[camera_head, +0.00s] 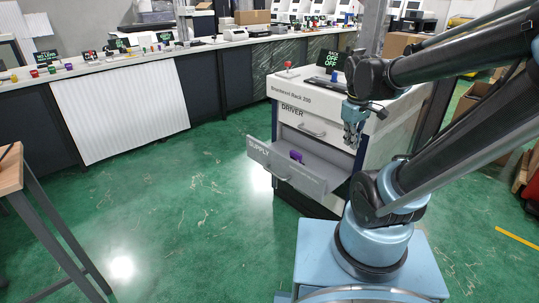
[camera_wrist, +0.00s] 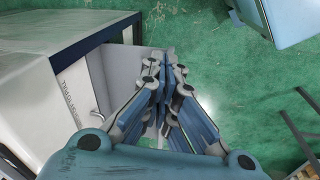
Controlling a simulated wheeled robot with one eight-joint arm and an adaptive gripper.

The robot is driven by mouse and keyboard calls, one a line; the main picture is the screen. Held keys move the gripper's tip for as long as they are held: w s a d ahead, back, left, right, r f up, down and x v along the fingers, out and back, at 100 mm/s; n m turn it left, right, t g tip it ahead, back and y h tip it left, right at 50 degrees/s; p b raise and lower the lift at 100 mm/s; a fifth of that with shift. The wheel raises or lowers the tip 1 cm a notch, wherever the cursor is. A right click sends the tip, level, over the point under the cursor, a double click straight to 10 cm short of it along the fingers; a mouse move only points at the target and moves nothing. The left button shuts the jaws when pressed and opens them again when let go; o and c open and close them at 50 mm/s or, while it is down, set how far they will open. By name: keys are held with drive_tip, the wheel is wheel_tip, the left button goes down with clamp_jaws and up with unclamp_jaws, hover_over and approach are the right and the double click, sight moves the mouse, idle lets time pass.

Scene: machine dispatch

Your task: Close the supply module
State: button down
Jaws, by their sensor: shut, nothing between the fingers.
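The supply module (camera_head: 287,174) is a grey drawer marked SUPPLY in the white rack. It stands pulled out, its front panel well clear of the cabinet. A purple object (camera_head: 296,156) sits inside it. My gripper (camera_head: 353,143) hangs above the right part of the open drawer, in front of the rack's face, pointing down. In the wrist view my gripper (camera_wrist: 163,65) is shut and empty, with the drawer's light grey wall (camera_wrist: 118,68) behind it. The fingers and linkage hide much of the drawer there.
The DRIVER drawer (camera_head: 305,127) above is closed. A sign and a red button (camera_head: 288,66) are on the rack top. A long counter (camera_head: 90,66) runs along the back left, and a wooden table (camera_head: 10,170) stands at the left edge. Green floor (camera_head: 180,220) left of the drawer is clear.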

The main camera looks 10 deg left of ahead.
sight(269, 152)
drive_tip(key=w+a+f+n+h, duration=0.1)
drive_tip(key=w+a+f+n, duration=0.1)
drive_tip(key=w+a+n, duration=1.1)
drive_tip(key=w+a+f+n+t+h, duration=0.1)
drive_tip(key=a+f+n, duration=0.35)
drive_tip(key=a, duration=0.75)
drive_tip(key=w+a+f+n+t, duration=0.1)
drive_tip(key=a+f+n, duration=0.2)
drive_tip(key=a+f, duration=0.55)
drive_tip(key=shift+m, duration=0.25)
drive_tip(key=w+f, duration=0.1)
drive_tip(key=f, duration=0.1)
drive_tip(key=w+d+f, duration=0.1)
drive_tip(key=w+f, duration=0.3)
drive_tip(key=shift+w+d+f, duration=0.1)
drive_tip(key=shift+d+f, duration=0.2)
drive_tip(key=shift+d, duration=0.05)
drive_tip(key=shift+w+d, duration=0.25)
drive_tip(key=shift+w, duration=0.15)
